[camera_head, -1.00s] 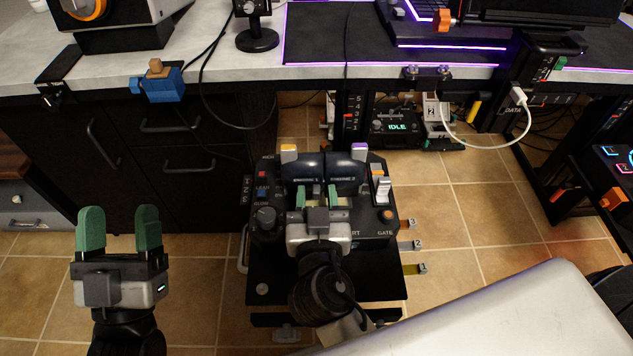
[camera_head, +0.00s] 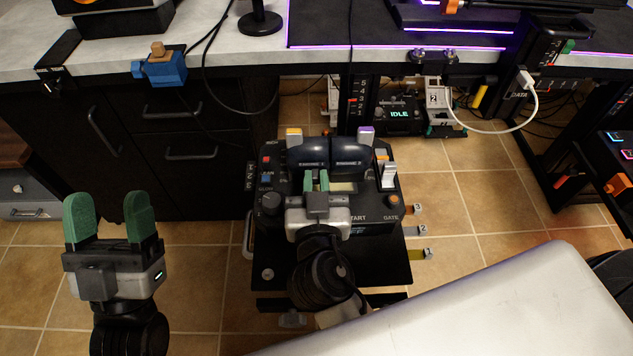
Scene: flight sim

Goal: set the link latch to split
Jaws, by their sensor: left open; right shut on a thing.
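A black throttle unit (camera_head: 385,214) stands at the middle of the view, with two dark rounded handles marked as engine levers (camera_head: 331,155) side by side at its top. My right gripper (camera_head: 316,181) reaches over the unit from the front. Its green fingers are close together just below the left handle, shut on a small part there, likely the link latch. The fingers and gripper body hide that part, so its setting cannot be read. My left gripper (camera_head: 109,218) is open and empty at the left, above the floor and apart from the unit.
The unit carries a white lever (camera_head: 388,176), an orange knob (camera_head: 393,201) and a dark knob (camera_head: 271,203). A desk edge (camera_head: 330,66) runs behind it. Black drawers (camera_head: 185,150) stand at the left. A pale panel (camera_head: 480,310) fills the lower right.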

